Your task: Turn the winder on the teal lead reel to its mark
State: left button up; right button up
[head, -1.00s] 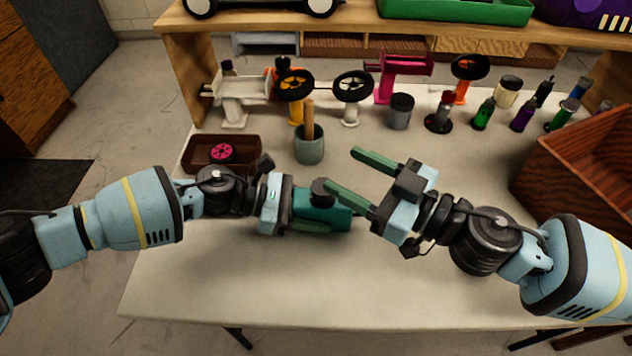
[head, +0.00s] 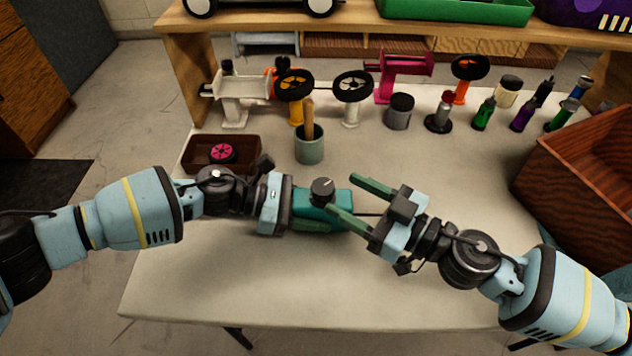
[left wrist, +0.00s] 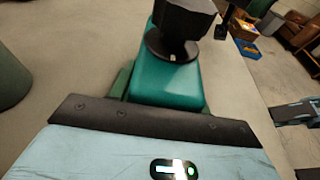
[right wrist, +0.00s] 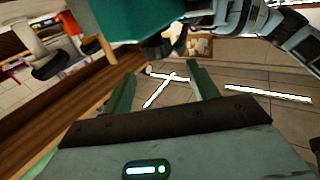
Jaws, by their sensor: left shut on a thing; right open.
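The teal lead reel (head: 313,217) is on the table near its middle. Its dark round winder (head: 322,188) sits on top, with a thin pale line on it. In the left wrist view the winder (left wrist: 180,28) stands on the teal body (left wrist: 165,82), and a small pale mark shows at its base. My left gripper (head: 300,212) is shut on the teal reel from the left. My right gripper (head: 342,194) is open and empty at the reel's right side, its fingers pointing toward the reel. Teal body also shows in the right wrist view (right wrist: 115,18).
A grey-green cup (head: 309,150) with a wooden handle stands behind the reel. A brown tray (head: 240,150) with a pink wheel is at back left. A wooden crate (head: 570,175) is at the right. Stands and bottles line the back. The front table is clear.

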aim_at(313, 183)
jog(key=shift+f, duration=0.7)
jog(key=shift+w+a+f, duration=0.1)
jog(key=shift+a+f, duration=0.05)
jog(key=shift+x, duration=3.6)
jog(key=shift+c, duration=0.3)
jog(key=c, duration=1)
